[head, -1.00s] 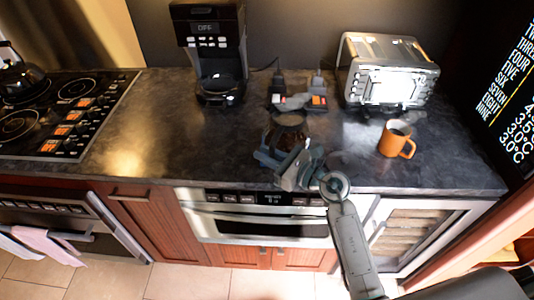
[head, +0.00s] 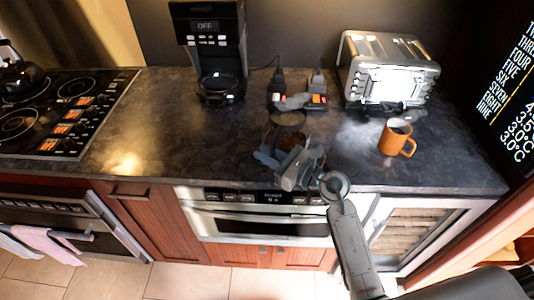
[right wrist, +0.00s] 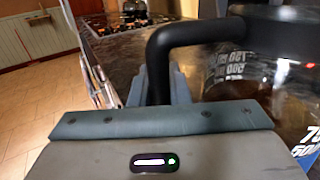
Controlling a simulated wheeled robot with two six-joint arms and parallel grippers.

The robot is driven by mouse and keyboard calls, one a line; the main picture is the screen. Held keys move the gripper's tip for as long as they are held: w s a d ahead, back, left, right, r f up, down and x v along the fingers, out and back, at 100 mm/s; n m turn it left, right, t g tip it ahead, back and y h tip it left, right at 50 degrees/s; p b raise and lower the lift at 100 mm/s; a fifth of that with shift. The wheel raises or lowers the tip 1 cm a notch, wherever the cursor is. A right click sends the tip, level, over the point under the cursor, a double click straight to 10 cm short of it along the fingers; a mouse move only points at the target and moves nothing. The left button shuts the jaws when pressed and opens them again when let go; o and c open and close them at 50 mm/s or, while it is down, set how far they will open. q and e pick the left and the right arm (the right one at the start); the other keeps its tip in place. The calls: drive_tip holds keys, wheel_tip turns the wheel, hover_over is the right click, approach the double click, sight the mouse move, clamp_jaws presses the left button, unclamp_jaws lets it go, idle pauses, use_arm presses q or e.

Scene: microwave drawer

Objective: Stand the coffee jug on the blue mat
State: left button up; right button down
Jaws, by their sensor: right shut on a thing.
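The coffee jug (head: 287,119) is a dark glass jug with a black handle, above the front middle of the counter in the head view. My right gripper (head: 268,157) is shut on its black handle. The right wrist view shows the handle (right wrist: 190,32) between the fingers and the glass body (right wrist: 255,75) with white markings to the right. The jug looks upright; I cannot tell whether its base touches anything. I cannot clearly make out the blue mat; a small blue patch (right wrist: 306,164) shows below the jug in the right wrist view. My left gripper is not in view.
A coffee maker (head: 210,45) stands at the back, with a toaster (head: 388,72) at the back right. Between them are small dark devices (head: 297,97). An orange mug (head: 393,140) stands right of the jug. The counter left of the jug (head: 160,125) is clear.

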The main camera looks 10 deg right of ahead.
drive_tip(key=c, duration=1.3)
unclamp_jaws()
drive_tip(key=shift+f, duration=0.1)
drive_tip(key=shift+s+d+f+b, duration=0.1)
drive_tip(key=shift+s+d+b, duration=0.2)
drive_tip(key=shift+s+d, duration=0.1)
drive_tip(key=b+v, duration=0.3)
drive_tip(key=v, duration=0.6)
drive_tip(key=shift+s+d, duration=0.3)
drive_tip(key=shift+r, duration=0.25)
